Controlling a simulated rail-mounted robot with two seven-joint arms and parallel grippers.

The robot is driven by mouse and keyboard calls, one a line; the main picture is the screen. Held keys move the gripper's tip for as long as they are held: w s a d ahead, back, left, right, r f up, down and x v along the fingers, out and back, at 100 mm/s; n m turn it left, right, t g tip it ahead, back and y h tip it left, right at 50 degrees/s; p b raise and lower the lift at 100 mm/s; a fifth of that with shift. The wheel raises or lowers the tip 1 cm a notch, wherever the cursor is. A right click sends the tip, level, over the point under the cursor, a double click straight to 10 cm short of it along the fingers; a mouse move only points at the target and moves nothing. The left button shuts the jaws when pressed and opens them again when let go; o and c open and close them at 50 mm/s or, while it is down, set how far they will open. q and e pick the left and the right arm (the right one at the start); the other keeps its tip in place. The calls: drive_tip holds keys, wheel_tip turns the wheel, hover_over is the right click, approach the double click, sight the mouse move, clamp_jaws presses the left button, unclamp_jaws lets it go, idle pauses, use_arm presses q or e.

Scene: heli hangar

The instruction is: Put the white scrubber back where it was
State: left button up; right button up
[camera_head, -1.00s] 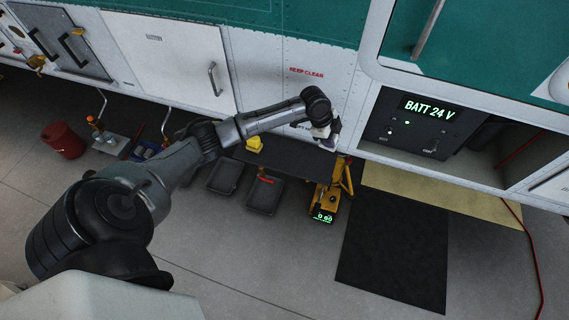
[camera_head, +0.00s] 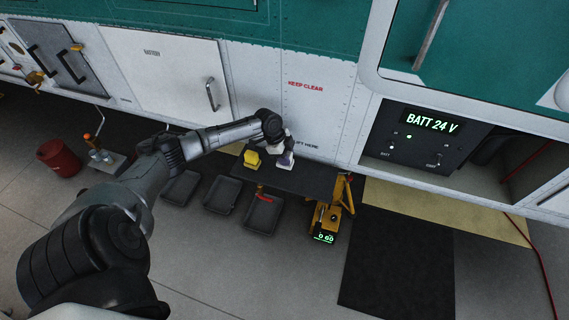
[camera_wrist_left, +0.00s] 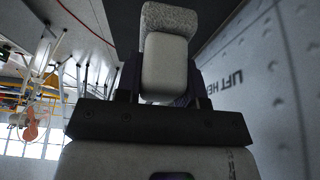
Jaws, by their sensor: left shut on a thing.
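The white scrubber (camera_wrist_left: 165,65) is a pale block with a grey textured end, held between dark fingers in the left wrist view. My left gripper (camera_head: 286,159) is shut on it. In the head view the gripper hangs over the dark bench top (camera_head: 302,182), just right of a yellow block (camera_head: 252,159). The scrubber is small and partly hidden there, and I cannot tell whether it touches the surface. My right gripper is not in view.
The white panel with "KEEP CLEAR" (camera_head: 305,86) rises close behind the gripper. Dark trays (camera_head: 221,194) lie in front of the bench top. A yellow device (camera_head: 326,222) with a green display stands at its right. A red bucket (camera_head: 58,158) stands far left.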

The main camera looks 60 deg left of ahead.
use_arm(q)
drive_tip(key=shift+s+a+f, duration=0.2)
drive_tip(key=shift+s, duration=0.05)
drive_tip(key=shift+f+b, duration=0.35)
drive_tip(key=shift+f, duration=1.65)
drive_tip(key=shift+f, duration=0.1)
drive_tip(key=o, duration=0.9)
